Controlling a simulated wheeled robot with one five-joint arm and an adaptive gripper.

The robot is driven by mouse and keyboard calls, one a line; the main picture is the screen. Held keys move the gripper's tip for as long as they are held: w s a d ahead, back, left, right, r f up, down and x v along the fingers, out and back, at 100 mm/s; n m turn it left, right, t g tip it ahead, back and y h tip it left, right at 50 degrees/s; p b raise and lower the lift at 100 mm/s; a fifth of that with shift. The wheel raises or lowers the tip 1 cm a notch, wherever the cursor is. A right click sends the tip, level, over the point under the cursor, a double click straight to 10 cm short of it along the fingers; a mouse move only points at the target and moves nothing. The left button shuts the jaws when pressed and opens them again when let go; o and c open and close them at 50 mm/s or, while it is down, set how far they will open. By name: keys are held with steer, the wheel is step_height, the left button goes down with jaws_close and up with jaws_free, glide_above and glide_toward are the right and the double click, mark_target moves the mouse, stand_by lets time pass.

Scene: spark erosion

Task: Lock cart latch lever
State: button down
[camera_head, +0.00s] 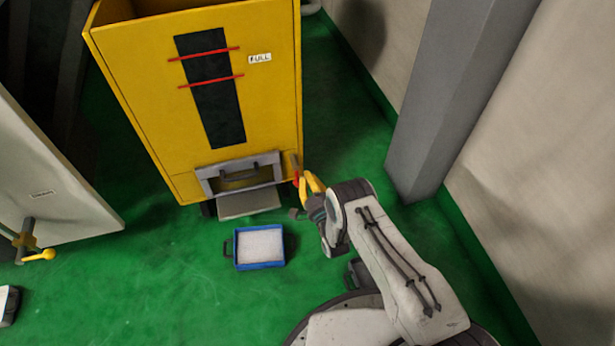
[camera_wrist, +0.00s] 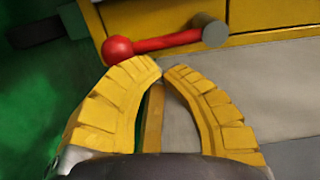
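The yellow cart (camera_head: 271,110) stands on the green floor. Its latch lever shows small and red (camera_head: 295,166) at the cart's lower right edge. In the wrist view the lever (camera_wrist: 165,42) is a red bar with a round red knob at the left end and a grey pivot at the right end, lying nearly level in the picture. My gripper (camera_head: 304,180) is beside that lower right corner. In the wrist view the yellow fingertips of my gripper (camera_wrist: 163,70) are together, empty, just below the lever in the picture and near the knob. Contact cannot be told.
A grey-framed opening (camera_head: 240,174) with a handle is low on the cart's front. A blue tray of white material (camera_head: 259,246) lies on the floor before it. A grey column (camera_head: 445,95) stands at right. A pale cabinet (camera_head: 50,185) with a yellow-handled valve (camera_head: 38,256) is at left.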

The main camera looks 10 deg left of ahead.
steer(key=shift+s+a+f, duration=0.2)
steer(key=shift+a, duration=0.4)
